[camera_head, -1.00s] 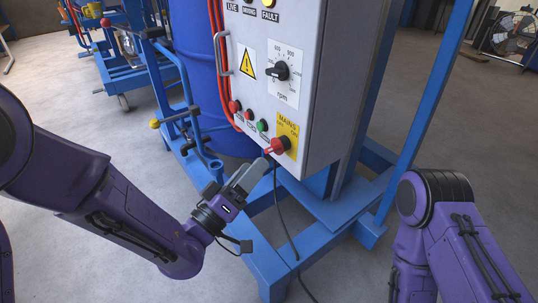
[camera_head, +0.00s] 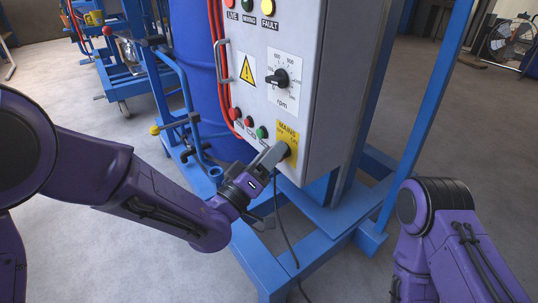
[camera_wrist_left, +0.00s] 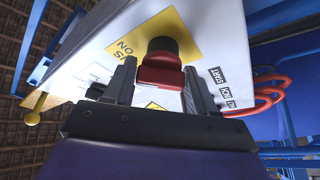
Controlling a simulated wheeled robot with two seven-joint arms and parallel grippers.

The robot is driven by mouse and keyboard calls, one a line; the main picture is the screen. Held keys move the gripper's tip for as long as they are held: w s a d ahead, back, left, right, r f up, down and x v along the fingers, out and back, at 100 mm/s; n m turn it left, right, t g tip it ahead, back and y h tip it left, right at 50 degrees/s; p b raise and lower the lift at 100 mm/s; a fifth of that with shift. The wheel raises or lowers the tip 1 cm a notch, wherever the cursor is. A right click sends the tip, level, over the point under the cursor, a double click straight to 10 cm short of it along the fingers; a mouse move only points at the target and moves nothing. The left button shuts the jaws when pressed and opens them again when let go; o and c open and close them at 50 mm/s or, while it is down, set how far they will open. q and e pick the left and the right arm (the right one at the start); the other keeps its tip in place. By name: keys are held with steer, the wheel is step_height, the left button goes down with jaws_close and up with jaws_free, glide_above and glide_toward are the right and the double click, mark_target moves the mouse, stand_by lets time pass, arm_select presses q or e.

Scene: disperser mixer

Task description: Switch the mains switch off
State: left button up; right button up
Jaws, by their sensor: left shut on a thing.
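The mains switch has a red knob (camera_wrist_left: 161,72) on a dark round base, set on a yellow MAINS label (camera_head: 288,134) low on the grey control cabinet (camera_head: 317,100). My left gripper (camera_head: 281,152) is at the switch, its fingers pointing at the panel. In the left wrist view its two fingers stand on either side of the red knob, and it is shut on it. In the head view the gripper hides most of the knob. My right arm (camera_head: 440,235) is at the lower right; its gripper is out of the picture.
Red and green push buttons (camera_head: 248,122) sit just left of the label, and the rpm dial (camera_head: 278,78) is above. A door handle (camera_head: 221,62) and red cables run along the cabinet's left edge. A blue frame (camera_head: 330,235) and a hanging black cable are below.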

arm_select(q)
steer(key=shift+r+n+p, duration=0.15)
steer(key=shift+n+p, duration=0.35)
steer(key=shift+p, duration=0.2)
steer(key=n+g+y+p, duration=0.1)
steer(key=n+p, duration=0.2)
steer(key=p, duration=0.1)
steer(key=n+y+p, duration=0.1)
steer(key=n+p, duration=0.3)
steer(key=p, duration=0.1)
steer(key=n+g+y+p, duration=0.1)
steer(key=n+y+p, duration=0.1)
steer(key=n+p, duration=0.2)
steer(key=shift+a+g+p, duration=0.1)
steer(key=shift+g+p, duration=0.2)
steer(key=shift+p, duration=0.45)
steer(key=shift+c, duration=0.2)
steer(key=shift+n+g+p, duration=0.4)
steer(key=shift+n+p, duration=0.6)
steer(key=shift+n, duration=0.2)
steer(key=shift+f+n+g+p, duration=0.35)
steer(key=shift+n+g+p, duration=0.3)
steer(key=shift+n, duration=0.65)
steer(key=shift+s+f+g, duration=0.1)
steer(key=shift+f+g, duration=0.05)
steer(key=shift+g, duration=0.1)
steer(key=o, duration=1)
